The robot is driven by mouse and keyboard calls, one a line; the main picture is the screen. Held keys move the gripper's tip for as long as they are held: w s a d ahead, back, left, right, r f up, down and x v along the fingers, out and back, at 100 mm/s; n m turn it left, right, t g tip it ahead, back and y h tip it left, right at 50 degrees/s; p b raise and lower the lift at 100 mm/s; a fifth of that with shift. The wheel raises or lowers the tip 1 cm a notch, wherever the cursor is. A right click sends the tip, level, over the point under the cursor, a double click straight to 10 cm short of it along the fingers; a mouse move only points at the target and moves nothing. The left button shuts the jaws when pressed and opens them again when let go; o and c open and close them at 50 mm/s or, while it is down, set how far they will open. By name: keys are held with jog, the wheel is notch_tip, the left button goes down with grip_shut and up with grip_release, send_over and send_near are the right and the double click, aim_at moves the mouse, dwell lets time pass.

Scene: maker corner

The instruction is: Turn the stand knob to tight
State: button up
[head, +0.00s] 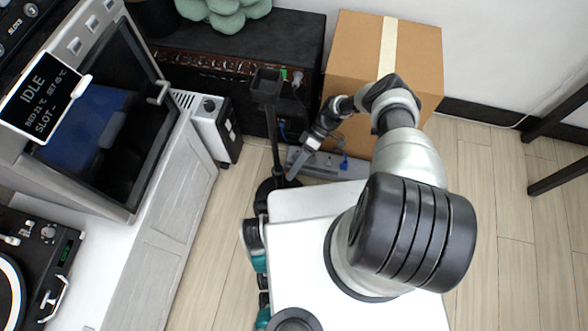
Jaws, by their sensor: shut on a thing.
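The black stand (273,130) rises from the floor, with a square head (267,84) on a thin pole and a dark base (264,190) partly hidden behind my own white base. My gripper (293,176) reaches down from the arm to the right side of the pole, low near the base. Its jaws are shut on the stand knob, which is too small and covered by the fingers to show clearly. The knob's angle cannot be read from here.
A cardboard box (420,65) and a black amplifier-like cabinet (190,65) stand behind. A grey power strip (330,165) with blue cables lies by the gripper. A white unit (213,128) and a cabinet (165,235) stand left.

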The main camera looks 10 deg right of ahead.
dwell(0.4)
jog(key=o, duration=1)
jog(key=shift+o, duration=0.2)
notch_tip(320, 180, up, 10)
jog(key=p, duration=0.4)
